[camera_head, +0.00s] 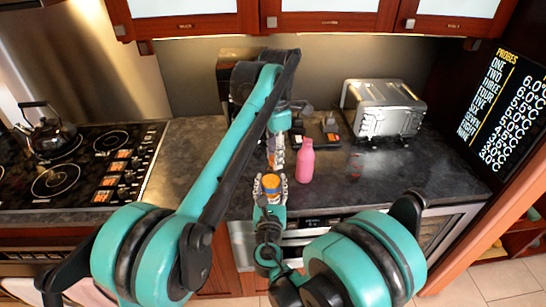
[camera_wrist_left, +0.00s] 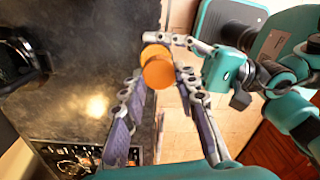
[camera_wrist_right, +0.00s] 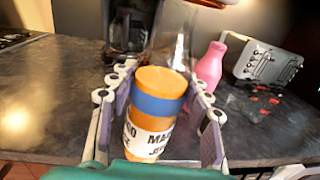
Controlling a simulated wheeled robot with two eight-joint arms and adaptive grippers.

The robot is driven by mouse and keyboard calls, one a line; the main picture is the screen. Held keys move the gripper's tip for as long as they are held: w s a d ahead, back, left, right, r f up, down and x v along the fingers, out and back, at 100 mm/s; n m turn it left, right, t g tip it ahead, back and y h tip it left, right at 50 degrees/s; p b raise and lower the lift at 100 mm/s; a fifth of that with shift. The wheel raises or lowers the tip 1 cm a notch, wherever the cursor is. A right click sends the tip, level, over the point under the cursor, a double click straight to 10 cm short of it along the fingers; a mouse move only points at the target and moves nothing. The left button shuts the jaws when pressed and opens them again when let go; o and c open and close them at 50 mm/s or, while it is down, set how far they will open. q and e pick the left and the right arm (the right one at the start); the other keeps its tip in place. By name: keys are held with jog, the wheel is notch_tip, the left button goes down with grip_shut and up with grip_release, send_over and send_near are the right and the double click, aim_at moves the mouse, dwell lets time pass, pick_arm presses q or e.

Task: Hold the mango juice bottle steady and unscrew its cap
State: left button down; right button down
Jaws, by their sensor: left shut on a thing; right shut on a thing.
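The mango juice bottle (camera_wrist_right: 147,130) is upright, with a white lettered label and a blue band under its orange cap (camera_wrist_right: 162,80). In the head view the bottle (camera_head: 270,184) is in front of the counter's middle. My right gripper (camera_head: 271,198) is shut on the bottle's body; its fingers (camera_wrist_right: 160,100) flank it in the right wrist view. My left gripper (camera_head: 274,152) comes down from the back. In the left wrist view, its fingers (camera_wrist_left: 160,82) are shut on the orange cap (camera_wrist_left: 158,73); their exact contact is partly hidden.
A pink bottle (camera_head: 305,161) stands on the counter just right of the grippers, with a silver toaster (camera_head: 383,108) behind it. The stove (camera_head: 75,165) and kettle (camera_head: 45,130) are at the left. Bare counter (camera_head: 415,180) lies at the right.

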pick_arm(q)
jog(key=shift+a+r, duration=0.15)
jog(key=shift+r, duration=0.3)
jog(key=shift+r, duration=2)
jog(key=shift+w, duration=0.1)
